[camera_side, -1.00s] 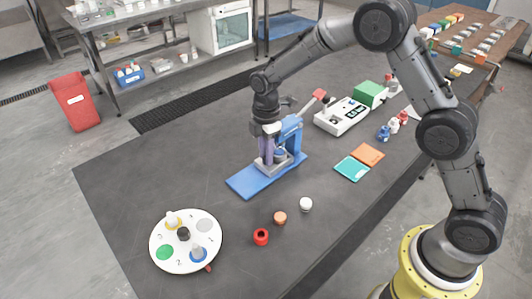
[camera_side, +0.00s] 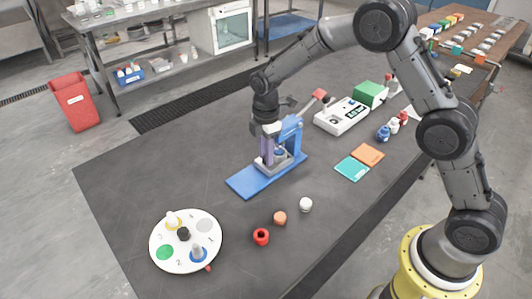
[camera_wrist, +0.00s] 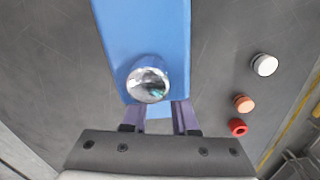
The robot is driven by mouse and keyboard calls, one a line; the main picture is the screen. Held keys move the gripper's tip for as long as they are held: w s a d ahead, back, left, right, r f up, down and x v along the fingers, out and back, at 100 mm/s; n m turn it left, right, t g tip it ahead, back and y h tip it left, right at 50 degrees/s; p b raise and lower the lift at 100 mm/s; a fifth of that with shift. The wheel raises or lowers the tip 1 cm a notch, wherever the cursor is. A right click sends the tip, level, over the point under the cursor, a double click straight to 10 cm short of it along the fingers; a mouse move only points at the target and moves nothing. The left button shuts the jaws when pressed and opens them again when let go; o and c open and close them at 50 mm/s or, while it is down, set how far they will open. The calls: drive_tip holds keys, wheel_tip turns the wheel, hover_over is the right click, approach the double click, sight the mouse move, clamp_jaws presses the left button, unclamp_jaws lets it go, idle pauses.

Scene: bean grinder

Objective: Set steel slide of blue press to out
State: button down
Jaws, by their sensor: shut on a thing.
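The blue press (camera_side: 240,183) stands on the dark table, with a long flat blue base, an upright column and a red-ended lever. Its steel slide (camera_side: 284,167) sits low on the base by the column, partly hidden behind my fingers. My gripper (camera_side: 267,159) points down over the base, its purple fingers low at the slide. In the wrist view a shiny round steel knob (camera_wrist: 148,85) shows above the blue base, at the fingertips of my gripper (camera_wrist: 160,103). The fingers are closed in on steel slide; the exact contact is hidden.
A white dial plate (camera_side: 186,240) with small pieces lies front left. A red ring (camera_side: 261,237), an orange piece (camera_side: 280,218) and a white piece (camera_side: 305,205) lie in front. A white device (camera_side: 342,116) stands behind right. Table left of the press is clear.

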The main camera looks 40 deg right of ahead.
idle(0.3)
drive_tip(key=a, duration=0.9)
drive_tip(key=shift+a+r, duration=0.1)
drive_tip(key=shift+a, duration=0.2)
drive_tip(key=c, duration=0.7)
unclamp_jaws()
wheel_tip(320, 180, up, 14)
drive_tip(key=shift+f, duration=0.1)
